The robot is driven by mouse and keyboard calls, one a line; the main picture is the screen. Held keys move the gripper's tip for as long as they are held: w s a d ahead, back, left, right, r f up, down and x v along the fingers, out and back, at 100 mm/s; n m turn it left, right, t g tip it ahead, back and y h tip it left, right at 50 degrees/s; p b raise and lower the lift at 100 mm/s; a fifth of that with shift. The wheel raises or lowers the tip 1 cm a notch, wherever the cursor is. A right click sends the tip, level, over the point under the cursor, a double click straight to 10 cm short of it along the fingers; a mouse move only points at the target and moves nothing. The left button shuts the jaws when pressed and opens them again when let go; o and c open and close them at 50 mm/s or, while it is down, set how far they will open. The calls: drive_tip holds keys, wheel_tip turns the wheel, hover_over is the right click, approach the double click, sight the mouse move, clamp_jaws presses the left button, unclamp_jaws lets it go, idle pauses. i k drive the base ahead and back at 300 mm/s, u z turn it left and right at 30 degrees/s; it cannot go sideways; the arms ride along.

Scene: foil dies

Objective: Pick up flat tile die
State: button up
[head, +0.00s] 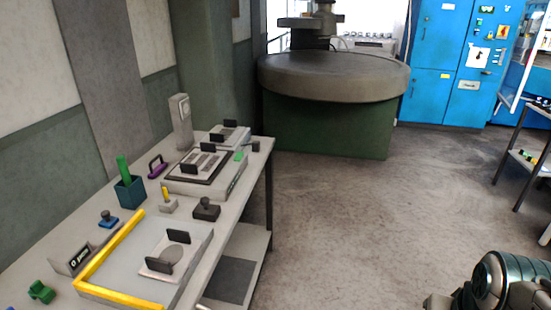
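Several flat pale plates with black upright handles are on the long table at left. The nearest plate (165,263) has a round mark and two handles, and sits on a grey board with a yellow border (92,272). Another plate (207,160) with dark slots and black handles lies in a dark-framed tray (236,178) further back. A third, smaller plate (233,138) with a black handle is behind it. I cannot tell for sure which is the flat tile die. Only part of my arm shows at the bottom right; my gripper is not in view.
On the table (48,232) are a dark cup with a green stick (130,190), a yellow-topped knob (168,203), a black block (206,209) and a green piece (41,292). A round machine (330,130) stands behind. Floor (370,210) right of the table is clear.

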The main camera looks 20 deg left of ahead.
sight(200, 164)
drive_tip(key=u, duration=0.05)
drive_tip(key=i, duration=1.95)
drive_tip(key=u, duration=1.1)
drive_tip(key=i, duration=1)
drive_tip(key=u, duration=1.7)
drive_tip(key=i, duration=0.55)
drive_tip(key=u, duration=0.45)
